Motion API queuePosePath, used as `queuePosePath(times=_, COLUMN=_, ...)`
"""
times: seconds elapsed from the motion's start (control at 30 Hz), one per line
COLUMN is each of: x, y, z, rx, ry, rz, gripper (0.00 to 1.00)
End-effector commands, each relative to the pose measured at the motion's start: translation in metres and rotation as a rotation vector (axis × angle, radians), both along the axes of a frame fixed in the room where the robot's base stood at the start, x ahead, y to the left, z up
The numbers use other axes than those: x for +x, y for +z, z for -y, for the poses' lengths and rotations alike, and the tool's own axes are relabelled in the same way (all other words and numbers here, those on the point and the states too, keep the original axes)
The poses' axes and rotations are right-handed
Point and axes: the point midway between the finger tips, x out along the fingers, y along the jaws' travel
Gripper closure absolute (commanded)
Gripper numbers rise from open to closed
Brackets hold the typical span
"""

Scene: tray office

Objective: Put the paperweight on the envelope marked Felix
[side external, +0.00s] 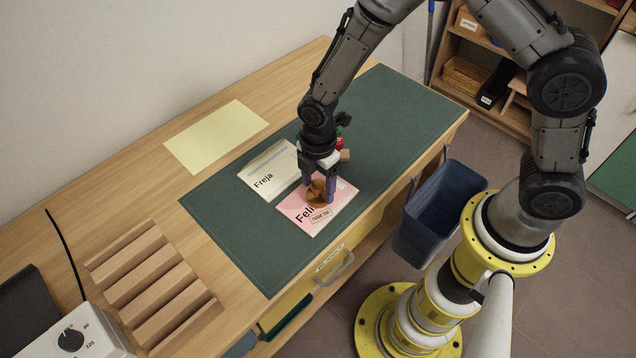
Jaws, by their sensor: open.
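A pink envelope (306,219), on which the letters "Feli" show, lies on the dark green desk mat (240,225). The rest of its name is hidden by my gripper and a brown rounded object. That object, which looks like the paperweight (317,191), sits on the pink envelope's upper part. My gripper (318,193) points down with its fingers open on either side of it. I cannot tell whether the fingers touch it. A pale envelope marked Freja (268,171) lies to the left.
A red item (340,143) and a tan block (345,155) stand just behind my gripper, partly hidden. A yellow sheet (215,135), a slotted wooden rack (150,280) and a white device (85,335) are on the desk. The mat's front left is clear.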

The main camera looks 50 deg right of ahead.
Motion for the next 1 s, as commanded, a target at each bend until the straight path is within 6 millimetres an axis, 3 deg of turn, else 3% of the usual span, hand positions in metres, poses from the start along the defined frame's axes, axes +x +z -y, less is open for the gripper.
queuePosePath(times=0.17, x=0.001, y=0.017, z=0.0, rx=0.002, ry=0.0, rz=0.004, gripper=0.29)
queuePosePath(times=0.6, x=0.001, y=0.102, z=0.0, rx=0.002, ry=0.0, rz=0.005, gripper=0.29)
queuePosePath(times=0.8, x=0.001, y=0.12, z=0.0, rx=0.001, ry=0.0, rz=0.003, gripper=0.29)
queuePosePath(times=1.0, x=0.0, y=0.124, z=0.001, rx=0.001, ry=-0.005, rz=0.002, gripper=0.29)
